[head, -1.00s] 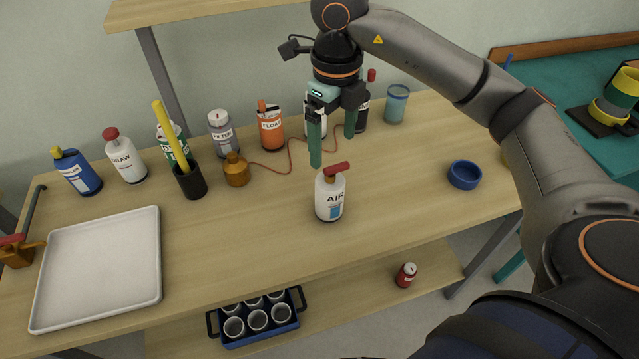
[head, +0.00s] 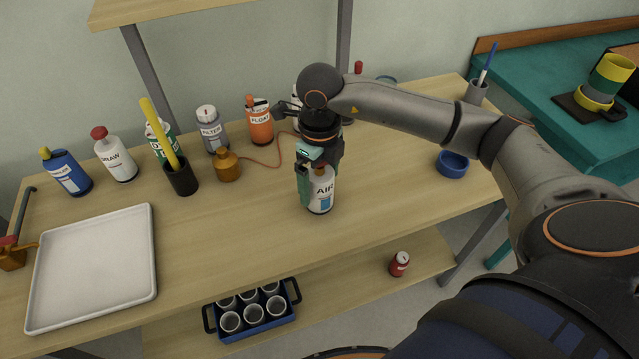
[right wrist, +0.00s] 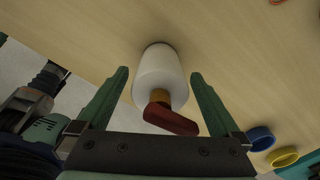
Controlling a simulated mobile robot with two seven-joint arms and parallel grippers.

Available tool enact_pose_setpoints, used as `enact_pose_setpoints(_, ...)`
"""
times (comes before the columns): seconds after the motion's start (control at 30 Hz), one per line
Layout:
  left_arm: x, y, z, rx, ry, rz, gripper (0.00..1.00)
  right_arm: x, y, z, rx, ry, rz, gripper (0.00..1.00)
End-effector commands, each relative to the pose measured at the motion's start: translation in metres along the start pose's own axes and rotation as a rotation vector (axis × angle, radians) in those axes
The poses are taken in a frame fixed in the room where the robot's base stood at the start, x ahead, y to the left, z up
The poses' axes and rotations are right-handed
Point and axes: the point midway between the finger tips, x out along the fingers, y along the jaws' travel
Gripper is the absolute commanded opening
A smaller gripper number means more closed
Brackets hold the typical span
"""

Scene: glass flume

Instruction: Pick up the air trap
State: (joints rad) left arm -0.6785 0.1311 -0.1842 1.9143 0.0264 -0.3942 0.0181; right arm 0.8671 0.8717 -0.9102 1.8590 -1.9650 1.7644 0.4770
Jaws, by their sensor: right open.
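The air trap is a white bottle labelled AIR (head: 322,193) with a red lever top, standing upright on the wooden table in the head view. It also shows in the right wrist view as a white bottle (right wrist: 158,75) with its red lever pointing toward the gripper. My right gripper (head: 317,178) is lowered over the bottle's top, open. In the right wrist view its green fingers (right wrist: 158,88) stand on either side of the bottle with gaps on both sides. The arm hides the bottle's top in the head view. My left gripper is not in view.
A white tray (head: 92,268) lies at the left. An amber bottle (head: 228,167), a black holder (head: 181,178) and an orange FLOAT bottle (head: 259,122) stand behind. Bare tabletop surrounds the air trap's front.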

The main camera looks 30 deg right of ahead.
Motion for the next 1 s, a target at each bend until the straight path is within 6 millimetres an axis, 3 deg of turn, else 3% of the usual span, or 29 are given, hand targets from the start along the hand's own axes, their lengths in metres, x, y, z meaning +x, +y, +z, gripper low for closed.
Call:
enact_pose_setpoints(0.17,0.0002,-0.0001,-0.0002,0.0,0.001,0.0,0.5,-0.0001,0.0001,0.0002,-0.001,-0.001,0.0,0.99)
enact_pose_setpoints(1.0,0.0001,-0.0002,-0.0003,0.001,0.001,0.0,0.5,-0.0009,0.0,0.0004,-0.001,-0.002,0.0,0.07)
